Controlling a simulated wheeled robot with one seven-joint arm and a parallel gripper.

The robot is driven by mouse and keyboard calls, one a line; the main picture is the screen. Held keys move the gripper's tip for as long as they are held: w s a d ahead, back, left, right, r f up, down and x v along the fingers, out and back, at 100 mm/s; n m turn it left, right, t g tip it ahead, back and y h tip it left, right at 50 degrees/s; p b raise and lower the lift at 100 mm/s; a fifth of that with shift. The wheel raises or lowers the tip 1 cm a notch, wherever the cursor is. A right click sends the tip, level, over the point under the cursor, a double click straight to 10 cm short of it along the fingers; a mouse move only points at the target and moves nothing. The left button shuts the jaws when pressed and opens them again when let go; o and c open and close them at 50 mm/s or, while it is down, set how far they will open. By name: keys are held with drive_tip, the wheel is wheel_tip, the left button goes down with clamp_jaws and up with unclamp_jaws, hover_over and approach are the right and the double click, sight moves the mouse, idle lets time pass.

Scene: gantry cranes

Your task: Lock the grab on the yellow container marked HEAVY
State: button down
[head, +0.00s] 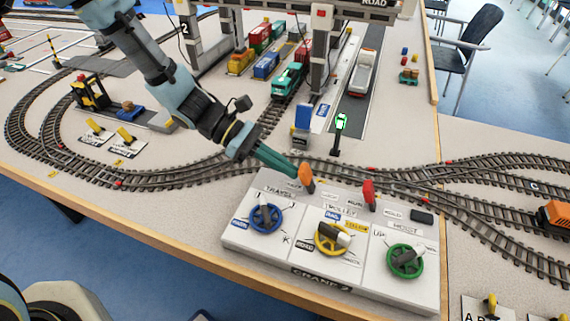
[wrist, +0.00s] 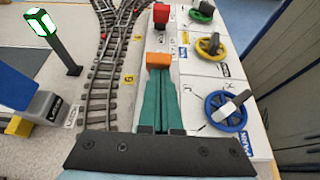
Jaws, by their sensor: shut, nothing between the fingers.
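My gripper (head: 294,172) is shut and empty, its teal fingertips right at the orange lever (head: 307,178) on the grey control box (head: 280,240) labelled CRANE 2. In the wrist view the fingertips (wrist: 160,72) end at the orange lever's head (wrist: 158,60); I cannot tell whether they touch. A red lever (head: 369,195) stands to its right. The box carries a blue wheel (head: 266,218), a yellow wheel (head: 322,238) and a green wheel (head: 417,263). A yellow container (head: 240,62) sits under the crane at the back; its marking is unreadable and no grab is clearly visible.
Model tracks (head: 150,172) curve behind the box. A green-lit signal (head: 340,122) stands behind the levers. The gantry crane leg (head: 318,60), a green locomotive (head: 287,80) and a white truck (head: 363,75) are farther back. An orange wagon (head: 556,217) is at right.

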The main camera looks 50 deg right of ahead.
sight(303, 168)
drive_tip(key=shift+s+d+r+t+y+p, duration=0.2)
drive_tip(key=shift+s+r+t+p, duration=0.3)
drive_tip(key=shift+p, duration=0.35)
drive_tip(key=shift+s+d+r+t+y+p, duration=0.1)
drive_tip(key=shift+s+r+t+y+p, duration=0.15)
drive_tip(key=shift+r+t+p, duration=0.35)
drive_tip(key=shift+s+d+r+t+y+p, duration=0.15)
drive_tip(key=shift+s+t+y+p, duration=0.1)
drive_tip(key=shift+s+t+p, duration=0.6)
drive_tip(key=shift+t+p, duration=0.3)
drive_tip(key=shift+t, duration=0.15)
drive_tip(key=shift+s+d+f, duration=0.1)
drive_tip(key=shift+f, duration=0.1)
drive_tip(key=shift+r, duration=0.2)
drive_tip(key=shift+r+p, duration=0.65)
drive_tip(key=shift+p, duration=0.05)
